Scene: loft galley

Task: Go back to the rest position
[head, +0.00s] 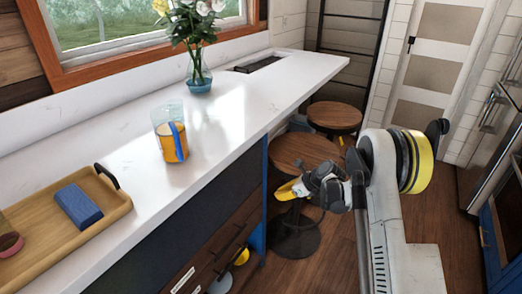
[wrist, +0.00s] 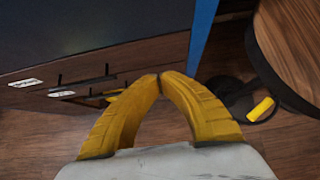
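My gripper (head: 288,190) is at the end of my folded arm, to the right of the counter and beside a round wooden stool in the head view. In the wrist view its two yellow fingers (wrist: 159,77) meet at the tips. It is shut, and nothing shows between the fingers. It hangs clear of the counter, with drawer fronts and the floor in its view.
The white counter (head: 225,120) bears a wooden tray (head: 112,212) with a blue block (head: 78,206), a glass with yellow and blue contents (head: 173,142), and a flower vase (head: 199,78). Stools (head: 305,150) (head: 335,116) stand right of it. A fridge (head: 490,130) is at far right.

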